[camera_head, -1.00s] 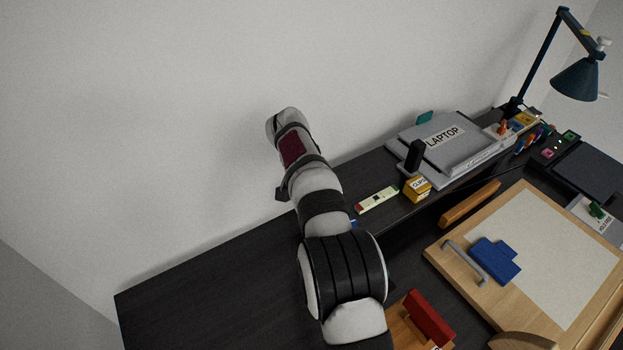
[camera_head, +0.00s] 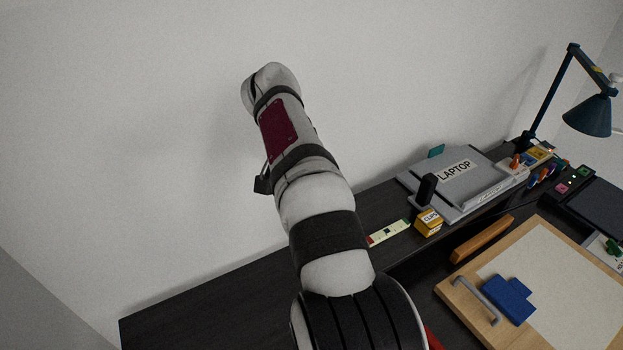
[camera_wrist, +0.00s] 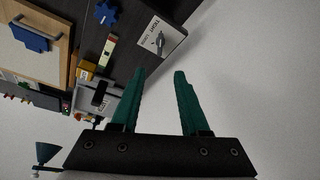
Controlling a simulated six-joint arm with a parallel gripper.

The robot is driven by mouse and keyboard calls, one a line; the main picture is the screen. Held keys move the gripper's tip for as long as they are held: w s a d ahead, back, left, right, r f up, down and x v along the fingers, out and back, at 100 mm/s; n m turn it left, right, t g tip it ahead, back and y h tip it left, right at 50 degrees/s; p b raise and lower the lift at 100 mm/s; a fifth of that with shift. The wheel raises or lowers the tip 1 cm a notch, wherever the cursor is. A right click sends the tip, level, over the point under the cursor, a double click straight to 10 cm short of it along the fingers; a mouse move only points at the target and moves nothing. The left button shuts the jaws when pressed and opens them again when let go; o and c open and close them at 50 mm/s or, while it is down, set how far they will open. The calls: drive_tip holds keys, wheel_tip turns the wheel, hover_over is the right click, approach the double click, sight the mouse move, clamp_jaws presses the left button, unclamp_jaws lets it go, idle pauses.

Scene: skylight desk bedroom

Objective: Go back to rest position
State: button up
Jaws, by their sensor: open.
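My gripper (camera_wrist: 161,88) shows in the wrist view with its two green fingers spread apart. Nothing is between them; the pale wall and the dark desk edge lie beyond. In the head view my arm rises from the bottom middle toward the upper left, in front of the wall, and the gripper's fingers are hidden there.
The dark desk (camera_head: 200,310) is bare at left. A laptop (camera_head: 460,180), a yellow clips box (camera_head: 428,223), a lamp (camera_head: 588,115) and a wooden board (camera_head: 545,262) with a blue piece (camera_head: 508,299) stand right. A card (camera_wrist: 160,38) and blue gear shape (camera_wrist: 107,13) show in the wrist view.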

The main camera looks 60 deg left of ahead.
drive_tip(key=w+d+r+m+h, duration=0.1)
drive_tip(key=w+d, duration=0.3)
drive_tip(key=d, duration=0.4)
drive_tip(key=w+d+r+m+g, duration=0.1)
drive_tip(key=w+d+m, duration=0.15)
drive_tip(key=d, duration=0.55)
drive_tip(key=w+d+r+m+h, duration=0.1)
drive_tip(key=w+d, duration=0.3)
drive_tip(key=d, duration=0.4)
drive_tip(key=s+d+f+m+g, duration=0.1)
drive_tip(key=s+d, duration=0.1)
drive_tip(key=d, duration=0.6)
drive_tip(key=s+d+f+m+g, duration=0.1)
drive_tip(key=s+d+m, duration=0.1)
drive_tip(key=d, duration=0.6)
drive_tip(key=s+d+f+m, duration=0.2)
drive_tip(key=s+d+f, duration=0.1)
drive_tip(key=s, duration=0.4)
drive_tip(key=s+d+f+m+g+y, duration=0.1)
drive_tip(key=s+d+f+m, duration=0.1)
drive_tip(key=s+d, duration=0.4)
drive_tip(key=shift+s+d+f+y, duration=0.3)
drive_tip(key=shift+s+f, duration=0.1)
drive_tip(key=shift+f, duration=0.45)
